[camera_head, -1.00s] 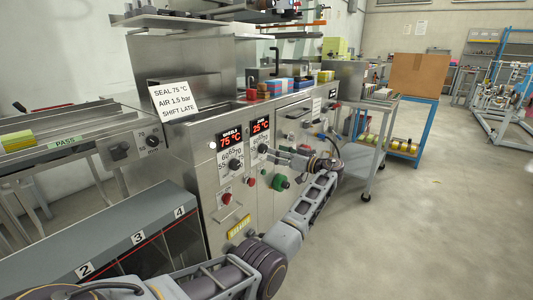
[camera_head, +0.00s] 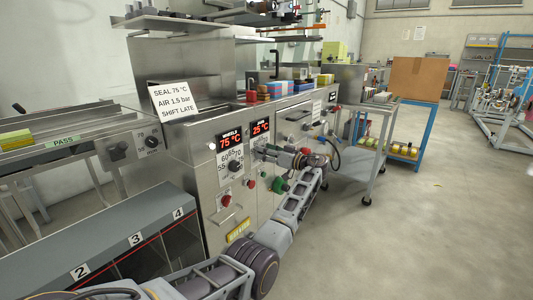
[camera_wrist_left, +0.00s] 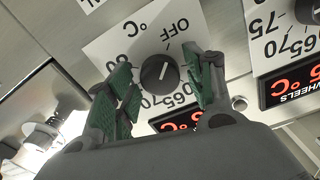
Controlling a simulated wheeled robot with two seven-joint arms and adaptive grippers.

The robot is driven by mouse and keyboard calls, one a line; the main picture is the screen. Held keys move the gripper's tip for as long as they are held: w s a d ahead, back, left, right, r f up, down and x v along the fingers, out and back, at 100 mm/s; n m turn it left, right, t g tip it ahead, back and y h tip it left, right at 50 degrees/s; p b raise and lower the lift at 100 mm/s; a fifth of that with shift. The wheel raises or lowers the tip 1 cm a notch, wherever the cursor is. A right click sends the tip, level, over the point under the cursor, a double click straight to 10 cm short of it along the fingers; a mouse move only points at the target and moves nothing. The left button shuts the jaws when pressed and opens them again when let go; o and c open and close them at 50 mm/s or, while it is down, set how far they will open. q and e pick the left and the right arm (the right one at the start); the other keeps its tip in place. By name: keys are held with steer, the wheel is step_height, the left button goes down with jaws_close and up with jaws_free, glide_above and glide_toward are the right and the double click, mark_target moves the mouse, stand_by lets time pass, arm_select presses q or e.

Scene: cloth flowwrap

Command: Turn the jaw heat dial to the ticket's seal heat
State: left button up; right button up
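The ticket (camera_head: 174,102) reads SEAL 75 °C, AIR 1.5 bar, SHIFT LATE. The jaw display (camera_head: 260,127) reads 25 °C. Below it, the jaw heat dial is mostly hidden behind my left gripper (camera_head: 262,153) in the head view. In the left wrist view the black jaw dial (camera_wrist_left: 154,77) shows upside down on its white scale plate, its pale mark toward OFF. My left gripper (camera_wrist_left: 165,68) is open, its green-padded fingers on either side of the dial, with visible gaps to it. My right gripper is out of view.
The wheels dial (camera_head: 235,166) sits to the left under a display (camera_head: 229,139) reading 75 °C. A steel cart (camera_head: 372,135) stands to the right on open floor.

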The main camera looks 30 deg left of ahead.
arm_select(q)
steer(key=c, duration=0.7)
steer(key=shift+m+p, duration=0.3)
